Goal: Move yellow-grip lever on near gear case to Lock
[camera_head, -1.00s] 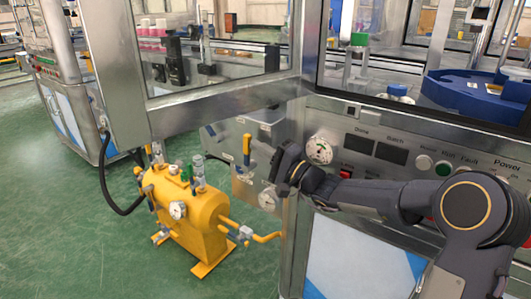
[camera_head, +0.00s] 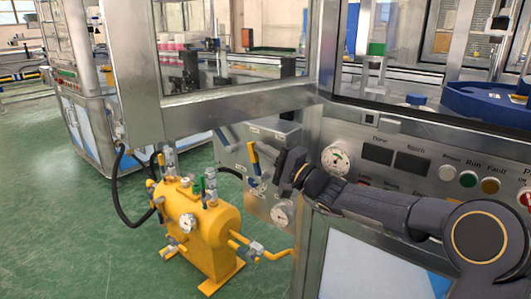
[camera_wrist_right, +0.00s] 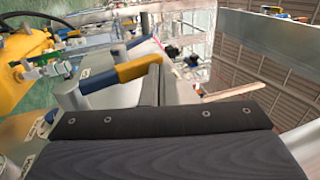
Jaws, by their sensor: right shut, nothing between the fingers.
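The lever with the yellow grip (camera_head: 254,156) stands nearly upright on the front of the grey gear case (camera_head: 232,158), left of the control panel. In the right wrist view its yellow grip (camera_wrist_right: 138,67) lies just left of the fingers, with a blue section and a grey pivot further left. My right gripper (camera_head: 276,180) is shut and empty, just right of the lever in the head view. In the wrist view its fingers (camera_wrist_right: 160,85) are beside the grip end; I cannot tell whether they touch it. The Lock marking is not readable. My left gripper is out of view.
A yellow tank (camera_head: 205,228) with valves and a gauge stands on the floor at lower left. A round gauge (camera_head: 283,213) sits below my gripper, and another gauge (camera_head: 336,158) is on the panel to the right. A metal frame post rises behind.

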